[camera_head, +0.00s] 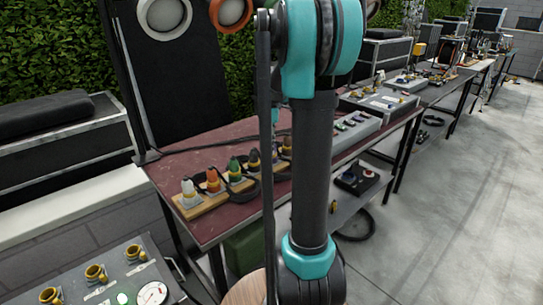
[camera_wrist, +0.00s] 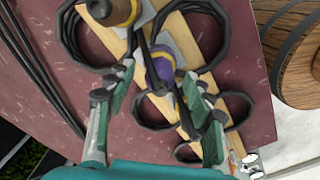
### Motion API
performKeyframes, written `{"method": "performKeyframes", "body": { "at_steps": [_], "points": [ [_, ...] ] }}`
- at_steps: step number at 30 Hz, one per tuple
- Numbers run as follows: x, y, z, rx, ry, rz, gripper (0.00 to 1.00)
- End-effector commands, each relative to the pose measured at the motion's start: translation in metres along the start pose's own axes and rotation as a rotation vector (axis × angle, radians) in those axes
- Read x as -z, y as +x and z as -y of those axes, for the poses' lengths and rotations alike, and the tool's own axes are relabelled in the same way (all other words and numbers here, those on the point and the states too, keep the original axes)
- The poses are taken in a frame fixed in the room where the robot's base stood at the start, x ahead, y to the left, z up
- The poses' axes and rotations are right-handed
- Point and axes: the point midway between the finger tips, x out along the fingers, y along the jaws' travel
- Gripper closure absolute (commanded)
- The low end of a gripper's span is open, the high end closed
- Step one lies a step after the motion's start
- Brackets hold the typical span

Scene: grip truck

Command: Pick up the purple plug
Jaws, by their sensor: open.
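The purple plug (camera_wrist: 162,68), with a yellow band and a dark cable, sits on a grey socket plate on a wooden strip (camera_wrist: 184,20) in the wrist view. My gripper (camera_wrist: 159,76) is open, with one green-padded finger to the left of the plug and the other to its right. The fingertips are close to the plug, and I see no clear contact. A brown plug (camera_wrist: 112,10) stands beside it at the upper left. In the head view my arm hides the gripper, and I cannot make out the purple plug there.
The strip lies on a dark red table (camera_head: 205,150), with a white plug (camera_head: 188,188), an orange plug (camera_head: 213,180) and a green plug (camera_head: 235,170). Looped black cables (camera_wrist: 200,40) lie around the plugs.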

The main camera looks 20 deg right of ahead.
Motion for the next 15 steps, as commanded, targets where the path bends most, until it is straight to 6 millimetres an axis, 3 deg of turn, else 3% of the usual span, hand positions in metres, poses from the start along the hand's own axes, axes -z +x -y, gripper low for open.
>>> {"method": "performKeyframes", "body": {
  "at_steps": [3,11,15],
  "points": [
    [-0.0001,0.0098,0.0,0.0,0.0,0.0,0.48],
    [-0.0001,0.0114,0.0,0.0,0.0,0.0,0.48],
    [-0.0001,0.0113,0.0,0.0,0.0,0.0,0.65]
  ]
}}
